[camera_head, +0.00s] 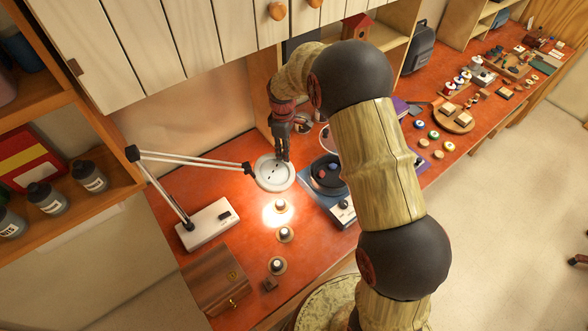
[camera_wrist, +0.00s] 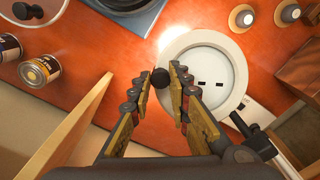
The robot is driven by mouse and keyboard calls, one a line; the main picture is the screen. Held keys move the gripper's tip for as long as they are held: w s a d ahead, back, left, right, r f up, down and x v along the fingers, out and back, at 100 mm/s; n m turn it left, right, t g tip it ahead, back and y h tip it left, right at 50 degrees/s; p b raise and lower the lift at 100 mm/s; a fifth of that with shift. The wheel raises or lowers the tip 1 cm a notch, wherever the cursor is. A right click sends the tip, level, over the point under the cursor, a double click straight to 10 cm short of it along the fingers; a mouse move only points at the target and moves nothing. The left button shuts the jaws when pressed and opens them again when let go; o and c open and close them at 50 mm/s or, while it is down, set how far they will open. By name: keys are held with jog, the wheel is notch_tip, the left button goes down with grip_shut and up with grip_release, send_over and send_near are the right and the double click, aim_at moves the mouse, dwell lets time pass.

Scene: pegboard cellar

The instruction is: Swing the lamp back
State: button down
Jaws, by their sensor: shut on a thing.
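A white desk lamp with a jointed arm (camera_head: 195,160) stands on a white base (camera_head: 207,230) at the left of the red-orange worktop. Its round white head (camera_head: 274,173) hangs over the worktop, lit, with a bright spot below it. The head also shows in the wrist view (camera_wrist: 188,47), with dark slots on its top. My gripper (camera_head: 282,153) reaches down at the head's far edge. In the wrist view my gripper (camera_wrist: 160,73) has its fingers closed around a small black knob (camera_wrist: 160,79) beside the head's rim. The knob's stem is hidden.
Several round pieces with pale knobs (camera_head: 277,265) stand in front of the lamp head. A wooden box (camera_head: 213,276) sits at the near left, and a blue tray (camera_head: 318,200) to the right.

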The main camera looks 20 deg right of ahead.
jog(key=w+a+n, duration=0.2)
jog(key=w, duration=0.5)
jog(key=shift+a, duration=0.15)
jog(key=shift+w+r, duration=0.15)
jog(key=c, duration=2.1)
grip_release()
jog(key=shift+c, duration=0.2)
jog(key=o, duration=0.4)
jog(key=shift+w+a, duration=0.15)
jog(key=shift+w, duration=0.05)
jog(key=shift+o, duration=0.4)
jog(key=shift+s, duration=0.1)
jog(key=shift+s, duration=0.1)
